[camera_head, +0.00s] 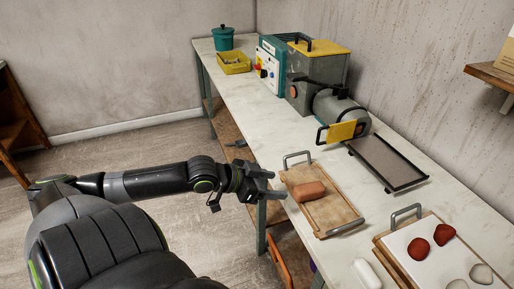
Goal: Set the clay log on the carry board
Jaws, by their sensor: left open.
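The clay log (309,191) is a reddish-brown block. It lies on the left part of the wooden carry board (337,217), which has a metal handle at each end. The board rests on the pale worktop near its front edge. My left gripper (277,185) is open and empty, just left of the log, with its fingers pointing toward it. A small gap shows between the fingers and the log. My right gripper is not in view.
A second board (385,246) with a white sheet holds red and grey lumps at the lower right. A white roll (367,273) lies beside it. A dark tray (388,164) and a grey machine (318,80) stand behind. The worktop's far left stretch is mostly clear.

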